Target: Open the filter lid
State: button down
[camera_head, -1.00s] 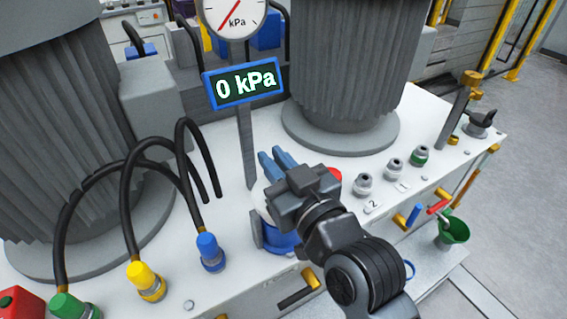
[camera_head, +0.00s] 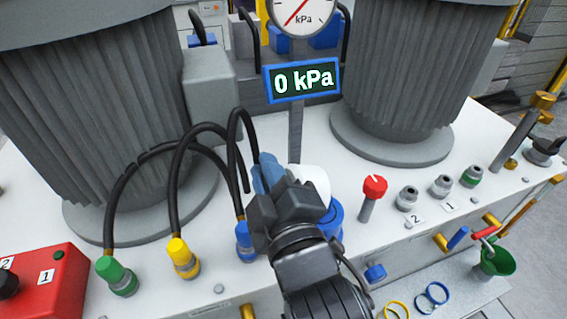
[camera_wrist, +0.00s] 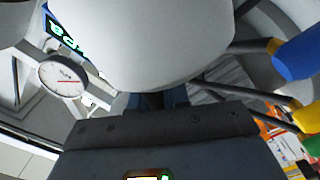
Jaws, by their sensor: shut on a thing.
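The filter is a blue round housing (camera_head: 334,218) on the white deck, partly hidden behind my gripper. A pale rounded piece that looks like its lid (camera_head: 314,180) stands up above the housing, beside my gripper. In the wrist view the lid (camera_wrist: 145,45) is a large pale surface filling the top middle, right at my fingers. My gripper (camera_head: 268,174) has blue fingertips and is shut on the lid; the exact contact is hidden. In the wrist view only bits of the fingers (camera_wrist: 152,100) show below the lid.
A blue-capped hose connector (camera_head: 245,240) stands close left of my gripper, with yellow (camera_head: 180,256) and green (camera_head: 115,275) ones further left. A red knob (camera_head: 374,188) stands to the right. The gauge post (camera_head: 296,130) with its 0 kPa display (camera_head: 302,81) rises behind.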

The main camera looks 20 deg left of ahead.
jog(key=shift+s+a+f+n, duration=0.35)
jog(key=shift+a+f+n, duration=0.15)
jog(key=shift+n, duration=0.35)
jog(key=shift+s+a+f+n, duration=0.4)
jog(key=shift+a+n, duration=0.1)
jog(key=shift+n, duration=0.35)
jog(key=c, duration=1.2)
grip_release()
jog(key=shift+r, duration=0.1)
jog(key=v, duration=0.7)
jog(key=shift+s+d, duration=0.25)
jog(key=shift+d, duration=0.05)
